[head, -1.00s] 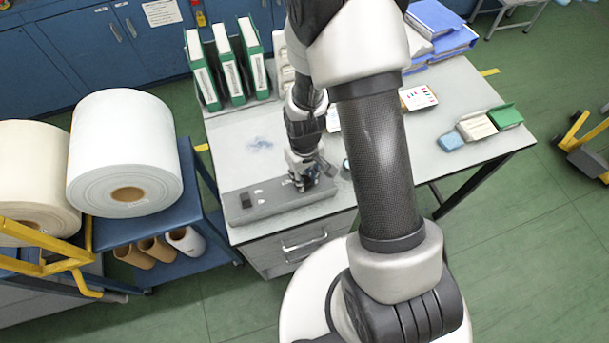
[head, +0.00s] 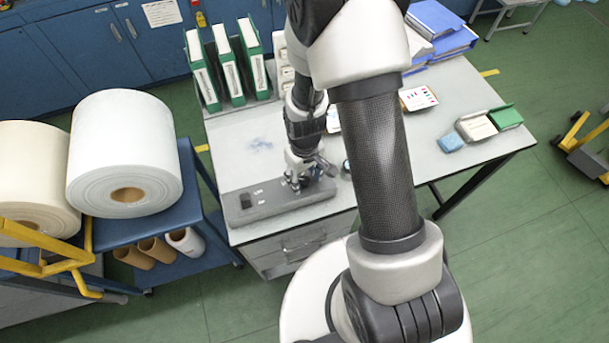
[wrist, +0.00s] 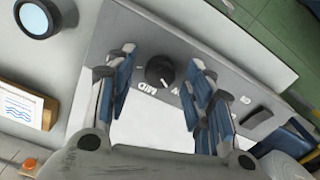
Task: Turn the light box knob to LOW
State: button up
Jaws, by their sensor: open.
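The light box (head: 262,208) is a long grey panel at the table's front edge in the head view. In the wrist view, its round black knob (wrist: 160,70) sits between the two blue-padded fingers of my gripper (wrist: 162,66), with gaps on both sides. The word MID shows beside the knob; other lettering is partly hidden by the right finger. A small light mark shows at the knob's edge, but I cannot tell its setting for sure. In the head view my gripper (head: 297,182) is low over the box's right part and hides the knob.
A black switch (wrist: 257,117) lies on the same panel. A dark round lens-like object (wrist: 35,18) and a framed card (wrist: 25,105) are nearby on the table. Green binders (head: 230,70) stand at the back; a large white roll (head: 125,150) is at left.

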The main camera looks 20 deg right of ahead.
notch_tip(320, 180, up, 12)
dwell(0.6)
dwell(0.5)
notch_tip(320, 180, up, 11)
jog(key=m+t+b, duration=0.2)
jog(key=t+b, duration=0.1)
send_over(305, 179)
jog(key=s, duration=0.6)
jog(key=s+r+m+t+b, duration=0.1)
jog(key=s+r, duration=0.3)
jog(key=s, duration=0.5)
jog(key=shift+r+t+b, duration=0.2)
jog(key=shift+t+b, duration=0.1)
jog(key=shift+b, duration=0.6)
jog(key=shift+c, duration=0.2)
